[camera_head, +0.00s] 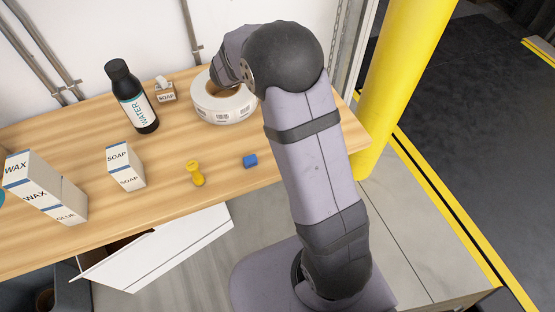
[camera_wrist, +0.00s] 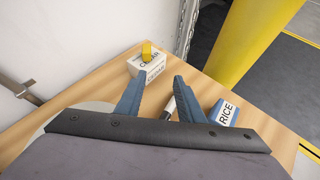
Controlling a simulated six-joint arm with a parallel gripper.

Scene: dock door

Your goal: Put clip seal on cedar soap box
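A white cedar box (camera_wrist: 148,68), lettered CEDAR, stands on the wooden table in the wrist view. A small yellow piece (camera_wrist: 147,51), which looks like the clip seal, sits on its top. My gripper (camera_wrist: 161,77) is open, its two blue fingers apart with nothing between them. The fingertips are in front of the box, apart from the yellow piece as far as I can tell. In the head view my arm hides the cedar box, and my fingers do not show.
A RICE box (camera_wrist: 224,113) and a thin white-and-dark object stand near my right finger. A label roll (camera_head: 224,104), water bottle (camera_head: 132,97), SOAP boxes (camera_head: 126,167), WAX boxes (camera_head: 32,178), yellow peg (camera_head: 195,172) and blue block (camera_head: 250,161) share the table. A yellow post (camera_head: 405,75) stands right.

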